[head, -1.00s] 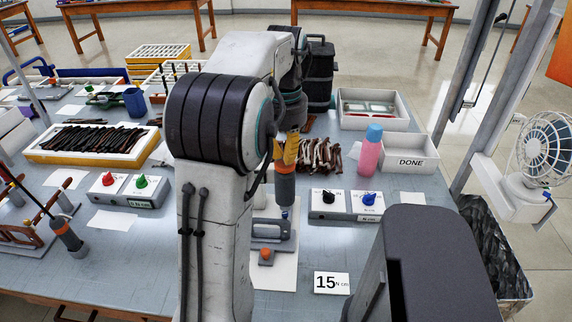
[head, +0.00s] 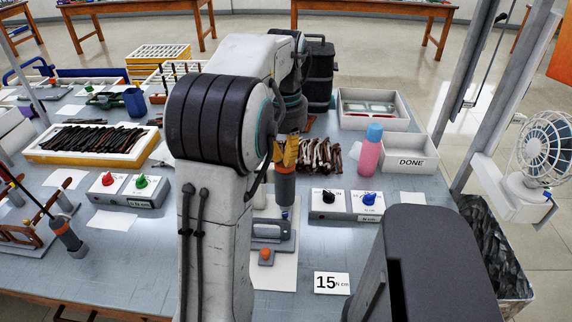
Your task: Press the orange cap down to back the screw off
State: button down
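A grey upright driver (head: 285,190) with an orange cap (head: 286,169) on top and a blue part near its foot stands over a grey fixture (head: 272,232). The fixture lies on a white sheet on the bench. An orange knob (head: 265,253) sits at the fixture's near end. My gripper (head: 284,160), with yellow fingers, is right at the top of the driver, at the orange cap. I cannot tell whether the fingers hold the cap or only bear on it. The screw is too small or hidden to see, and my arm hides the fixture's left side.
A control box with black and blue knobs (head: 344,203) stands close on the right. Behind it are a pink bottle (head: 370,155), a DONE bin (head: 411,162) and a pile of brown frames (head: 320,155).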

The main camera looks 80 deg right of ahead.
aim_at(285, 171)
jog(key=shift+f+b, duration=0.8)
jog(key=shift+f, duration=1.05)
dwell(3.6)
jog(key=shift+a+f, duration=0.15)
dwell(0.8)
